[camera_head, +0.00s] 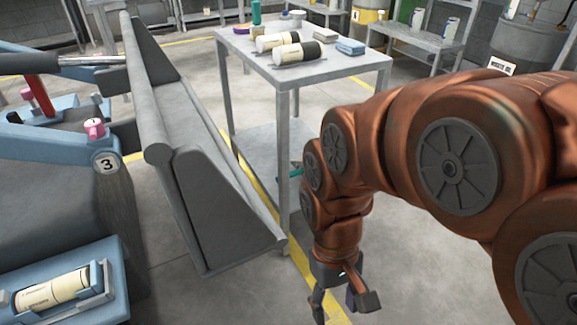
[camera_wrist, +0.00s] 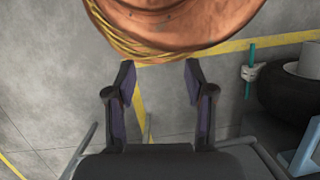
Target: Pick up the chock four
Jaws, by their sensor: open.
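I cannot make out chock four in either view; no part carrying a number four shows. My gripper (camera_head: 340,298) hangs low at the bottom of the head view, above the floor and in front of the grey table. In the wrist view my gripper (camera_wrist: 160,82) has its two dark fingers well apart, with nothing between them.
A grey table (camera_head: 350,68) holds bottles and small boxes. Left of it stands a large grey bucket-like attachment (camera_head: 205,165), near blue machinery with a "3" label (camera_head: 106,164). A black tyre (camera_wrist: 283,92) and teal rod (camera_wrist: 251,70) show at right in the wrist view.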

